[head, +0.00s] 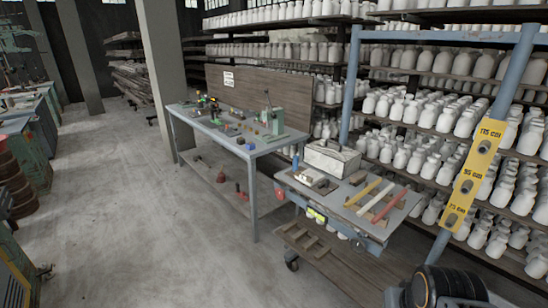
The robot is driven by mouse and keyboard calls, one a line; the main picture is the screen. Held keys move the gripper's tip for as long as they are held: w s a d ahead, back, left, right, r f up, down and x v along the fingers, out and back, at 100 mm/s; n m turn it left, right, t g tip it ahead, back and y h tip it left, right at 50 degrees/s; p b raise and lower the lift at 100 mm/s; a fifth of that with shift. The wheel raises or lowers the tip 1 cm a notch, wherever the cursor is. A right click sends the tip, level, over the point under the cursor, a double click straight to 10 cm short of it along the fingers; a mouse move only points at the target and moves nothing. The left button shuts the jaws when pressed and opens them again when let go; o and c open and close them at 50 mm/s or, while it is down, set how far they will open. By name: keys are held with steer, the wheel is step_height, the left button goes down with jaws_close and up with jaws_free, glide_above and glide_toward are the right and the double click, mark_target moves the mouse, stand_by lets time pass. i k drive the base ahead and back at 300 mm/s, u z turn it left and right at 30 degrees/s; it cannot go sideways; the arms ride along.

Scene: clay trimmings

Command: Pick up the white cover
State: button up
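A whitish, scuffed box-shaped piece (332,158) sits on the back part of the grey cart top (345,213), right of the centre in the head view. It looks like the white cover, but I cannot tell whether it is a separate lid or a whole box. Nothing is holding it. What is under it is hidden. My gripper is not in view.
Yellow, cream and red bars (387,205) lie on the cart's right half. A workbench (240,149) with tools and a green press (268,123) stands behind it. Shelves of white bottles (420,155) line the right. The floor (130,200) at left is clear.

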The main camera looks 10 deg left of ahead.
mark_target(329, 156)
steer(key=u, duration=0.65)
steer(key=k, duration=0.55)
steer(key=u, duration=1)
steer(key=i, duration=3.2)
steer(key=z, duration=1.5)
steer(key=i, duration=0.9)
steer(key=z, duration=1.35)
steer(key=i, duration=0.7)
